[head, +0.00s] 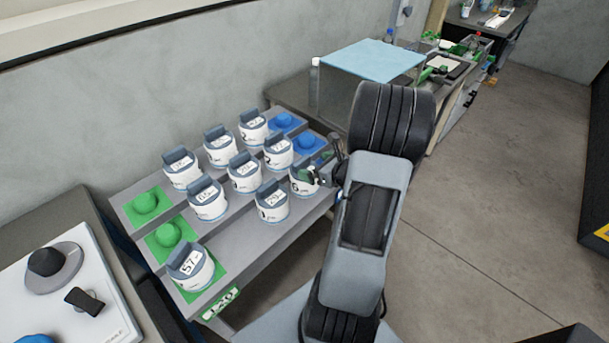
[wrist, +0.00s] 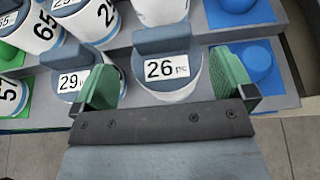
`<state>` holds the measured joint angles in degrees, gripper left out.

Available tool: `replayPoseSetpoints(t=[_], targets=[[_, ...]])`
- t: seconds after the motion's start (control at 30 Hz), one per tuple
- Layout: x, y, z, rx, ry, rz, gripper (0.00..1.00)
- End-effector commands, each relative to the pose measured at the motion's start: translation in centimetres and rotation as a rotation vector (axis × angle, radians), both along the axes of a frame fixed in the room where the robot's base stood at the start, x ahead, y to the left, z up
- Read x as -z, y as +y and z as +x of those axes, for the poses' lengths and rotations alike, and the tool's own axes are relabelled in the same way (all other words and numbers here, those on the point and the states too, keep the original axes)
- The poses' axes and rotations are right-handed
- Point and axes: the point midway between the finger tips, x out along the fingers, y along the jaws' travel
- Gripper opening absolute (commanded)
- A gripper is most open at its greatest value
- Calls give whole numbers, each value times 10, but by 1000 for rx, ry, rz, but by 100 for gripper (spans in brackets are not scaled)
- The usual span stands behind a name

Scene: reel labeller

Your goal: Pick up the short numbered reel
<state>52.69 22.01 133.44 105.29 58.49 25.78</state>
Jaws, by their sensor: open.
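Several white reels with grey-blue tops and number labels stand on a stepped grey rack (head: 240,250). In the wrist view a reel labelled 26 pc (wrist: 165,85) lies between the green fingers of my gripper (wrist: 167,80). The gripper is open, one finger on each side of it; contact cannot be told. In the head view my gripper (head: 320,172) is at the rack's right end, partly covering this reel (head: 301,184). A reel labelled 29 pc (wrist: 72,80) stands just left of it, partly behind the left finger. Which reel is the short one is not clear.
Green pads with knobs (head: 168,235) are at the rack's left end and blue ones (head: 308,143) at its right. A reel labelled 57 (head: 188,266) stands on a green pad. A blue-topped case (head: 370,60) is behind my arm. Floor is open at right.

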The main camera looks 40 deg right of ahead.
Motion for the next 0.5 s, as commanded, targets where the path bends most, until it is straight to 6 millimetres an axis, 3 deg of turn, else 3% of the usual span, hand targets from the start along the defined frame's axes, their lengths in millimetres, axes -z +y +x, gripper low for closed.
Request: replayPoseSetpoints(t=[0.5], targets=[[22,6,46,-4,1,-1,100]])
